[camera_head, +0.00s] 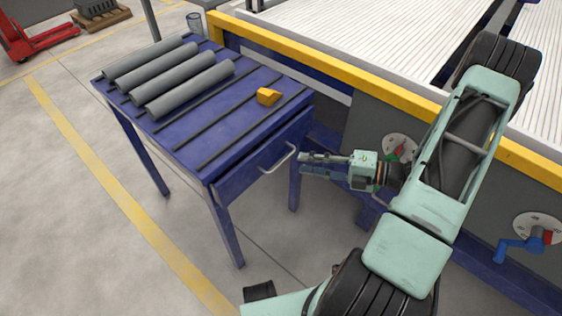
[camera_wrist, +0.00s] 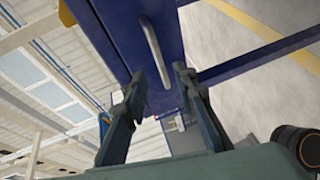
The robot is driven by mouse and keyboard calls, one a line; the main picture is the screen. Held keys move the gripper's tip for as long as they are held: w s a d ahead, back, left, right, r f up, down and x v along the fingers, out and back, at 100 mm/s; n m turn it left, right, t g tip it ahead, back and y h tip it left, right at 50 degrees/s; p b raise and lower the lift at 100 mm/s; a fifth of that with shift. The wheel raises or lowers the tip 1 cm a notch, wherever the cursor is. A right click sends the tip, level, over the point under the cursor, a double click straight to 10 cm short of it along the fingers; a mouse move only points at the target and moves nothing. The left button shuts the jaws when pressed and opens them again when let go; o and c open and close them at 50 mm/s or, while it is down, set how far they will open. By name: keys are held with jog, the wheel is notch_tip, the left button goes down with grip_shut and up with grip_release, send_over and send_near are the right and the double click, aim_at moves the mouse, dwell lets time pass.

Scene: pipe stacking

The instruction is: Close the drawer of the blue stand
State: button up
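The blue stand (camera_head: 208,165) is on the left in the head view, with its drawer (camera_head: 246,180) on the side facing my arm. A grey bar handle (camera_head: 279,160) is on the drawer front and also shows in the wrist view (camera_wrist: 157,52). My gripper (camera_head: 303,164) is just right of the handle, its fingers pointing at it. In the wrist view, my gripper (camera_wrist: 158,85) has its fingers apart with nothing between them. Contact with the handle cannot be made out.
Several grey pipes (camera_head: 187,83) lie on the stand's top, with a small orange-yellow block (camera_head: 268,96) to their right. A large machine with a yellow rail (camera_head: 330,62) stands right behind the stand. The floor left of the stand is clear.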

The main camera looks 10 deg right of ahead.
aim_at(284, 159)
jog(key=b+x, duration=0.1)
jog(key=x, duration=0.6)
jog(key=shift+w+a+f, duration=0.1)
jog(key=shift+w+a, duration=0.1)
jog(key=shift+a, duration=0.05)
jog(key=shift+c, duration=0.7)
grip_shut()
